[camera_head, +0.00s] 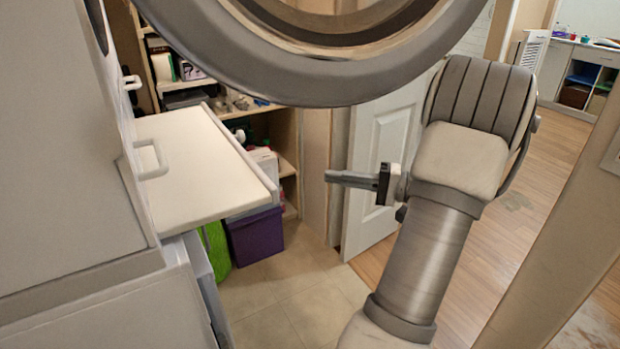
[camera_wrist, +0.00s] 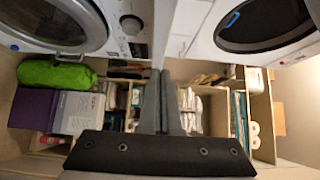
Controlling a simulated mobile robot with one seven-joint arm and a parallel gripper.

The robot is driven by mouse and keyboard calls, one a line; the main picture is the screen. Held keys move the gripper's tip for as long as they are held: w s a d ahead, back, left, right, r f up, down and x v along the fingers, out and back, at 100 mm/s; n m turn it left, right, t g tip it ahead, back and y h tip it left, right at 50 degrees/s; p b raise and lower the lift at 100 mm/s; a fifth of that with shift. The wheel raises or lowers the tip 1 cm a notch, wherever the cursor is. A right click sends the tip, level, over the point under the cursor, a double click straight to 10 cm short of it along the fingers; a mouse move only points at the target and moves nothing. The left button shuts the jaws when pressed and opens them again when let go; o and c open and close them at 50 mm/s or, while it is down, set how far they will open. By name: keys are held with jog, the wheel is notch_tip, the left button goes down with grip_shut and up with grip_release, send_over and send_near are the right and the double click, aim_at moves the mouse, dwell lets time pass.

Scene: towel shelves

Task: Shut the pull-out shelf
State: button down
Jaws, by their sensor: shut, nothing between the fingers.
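The pull-out shelf (camera_head: 200,155) is a flat white board in the left part of the head view. It sticks out from a white appliance stack, with a pale raised edge along its right side. A pale strip (camera_wrist: 163,35) between those machines may be the shelf edge.
A purple box (camera_head: 255,235) and a green item (camera_head: 215,250) are below the shelf. Loaded shelves (camera_head: 170,70) stand behind it. A white door (camera_head: 385,145) stands behind my gripper. The tiled floor (camera_head: 305,290) in front is clear.

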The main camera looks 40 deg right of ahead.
jog(key=w+a+b, duration=0.1)
jog(key=w+a, duration=0.7)
jog(key=shift+w+a+b, duration=0.2)
jog(key=shift+b, duration=0.15)
jog(key=shift+w+a, duration=0.1)
